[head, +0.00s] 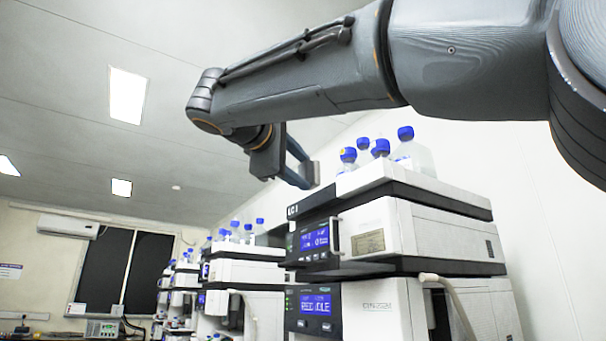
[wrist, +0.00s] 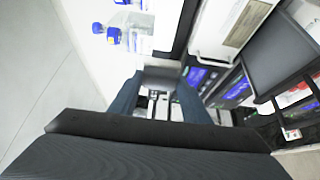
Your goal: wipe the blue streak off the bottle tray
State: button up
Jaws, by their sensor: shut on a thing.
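My gripper (head: 306,172) is shut on a small grey block (head: 314,173), which may be a wiping pad. In the wrist view the block (wrist: 162,76) sits between the two blue-grey fingers. The bottle tray (head: 352,180) is the white, dark-edged top of the nearest instrument stack. Several clear bottles with blue caps (head: 405,133) stand on it. The tray also shows in the wrist view (wrist: 168,28). I cannot make out the blue streak in either view.
The nearest stack has lit display modules (head: 315,238) below the tray and a pale hose (head: 455,300) at its side. More stacks with bottles (head: 235,270) stand behind to the left. The space left of my gripper is free.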

jog(key=s+a+p, duration=0.5)
jog(key=s+a, duration=0.2)
jog(key=a, duration=0.4)
jog(key=shift+s+a, duration=0.3)
jog(key=shift+s, duration=0.1)
dwell(0.3)
dwell(0.4)
